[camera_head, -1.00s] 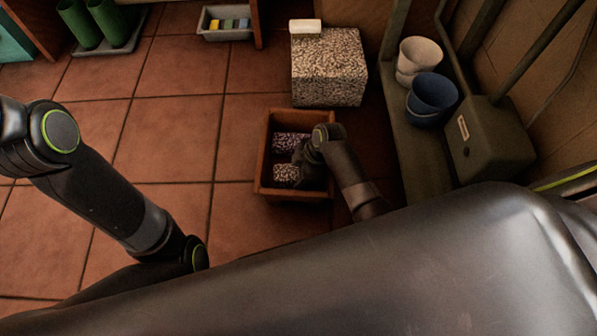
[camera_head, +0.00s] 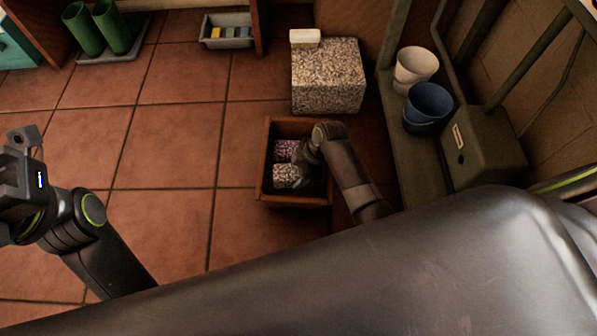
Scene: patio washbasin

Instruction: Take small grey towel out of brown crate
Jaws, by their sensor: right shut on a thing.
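The brown crate (camera_head: 263,170) stands on the tiled floor at the middle of the head view. Two folded speckled towels show inside it: a purplish one (camera_head: 286,149) farther back and a small grey one (camera_head: 284,176) nearer the front. My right gripper (camera_head: 299,164) reaches down into the crate from the right and is shut on the small grey towel at its right side; the fingertips are dark and partly hidden by the wrist. The towel is still within the crate walls. My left gripper (camera_head: 24,150) is at the left edge, far from the crate, its fingers partly out of frame.
A speckled block (camera_head: 328,78) with a pale bar (camera_head: 305,38) on top stands behind the crate. A ledge at right holds a white pot (camera_head: 415,66) and a blue pot (camera_head: 430,106). A grey tray (camera_head: 226,42) and green boots (camera_head: 84,30) are at the back. Floor left of the crate is clear.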

